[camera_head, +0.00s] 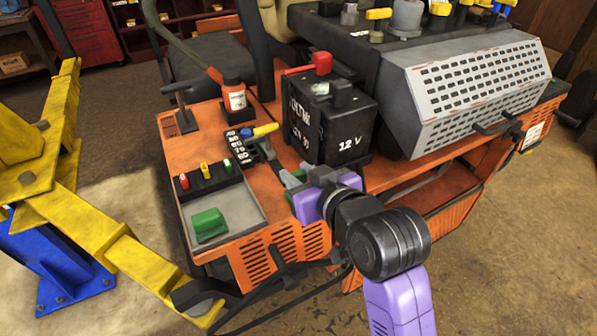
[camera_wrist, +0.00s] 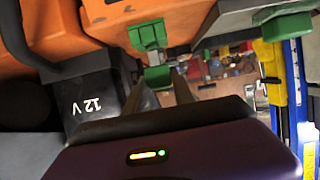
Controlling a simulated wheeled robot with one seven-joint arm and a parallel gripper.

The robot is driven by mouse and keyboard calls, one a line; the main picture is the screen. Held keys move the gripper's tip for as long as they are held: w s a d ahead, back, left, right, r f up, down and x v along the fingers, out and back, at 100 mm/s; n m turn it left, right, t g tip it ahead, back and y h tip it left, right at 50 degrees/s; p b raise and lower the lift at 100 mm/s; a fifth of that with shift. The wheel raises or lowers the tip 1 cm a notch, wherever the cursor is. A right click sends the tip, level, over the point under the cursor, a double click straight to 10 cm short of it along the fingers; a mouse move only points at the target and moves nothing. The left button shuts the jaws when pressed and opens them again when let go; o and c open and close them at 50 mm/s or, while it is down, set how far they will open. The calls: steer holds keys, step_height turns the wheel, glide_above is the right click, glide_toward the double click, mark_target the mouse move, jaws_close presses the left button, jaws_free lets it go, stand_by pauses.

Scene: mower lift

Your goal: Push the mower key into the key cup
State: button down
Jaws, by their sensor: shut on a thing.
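My gripper (camera_head: 312,186) is at the right front of the orange mower deck, beside the battery. It also shows in the wrist view (camera_wrist: 159,80), its fingers shut on the green mower key (camera_wrist: 158,77). A grey part lies between the key's green head and a green fitting (camera_wrist: 148,35), which looks like the key cup, on the orange panel. The key appears lined up with this fitting. I cannot tell how deep it sits. In the head view a grey-green piece (camera_head: 291,180) shows at the fingertips, partly hidden by my gripper.
The black 12 V battery (camera_head: 333,122) stands close behind my gripper. A tray (camera_head: 252,200) with a green block (camera_head: 208,224) lies to the left, near colored fuses (camera_head: 205,172). A yellow lift arm (camera_head: 125,250) stands at the left. A bottle (camera_head: 235,98) stands farther back.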

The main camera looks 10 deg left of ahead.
steer(key=shift+f+b, duration=0.8)
steer(key=shift+f, duration=0.45)
stand_by(0.6)
steer(key=c, duration=1)
jaws_free()
steer(key=shift+o, duration=0.2)
steer(key=b+v, duration=0.1)
steer(key=v, duration=0.6)
steer(key=shift+s+d, duration=0.2)
steer(key=shift+s, duration=0.1)
steer(key=shift+r, duration=0.2)
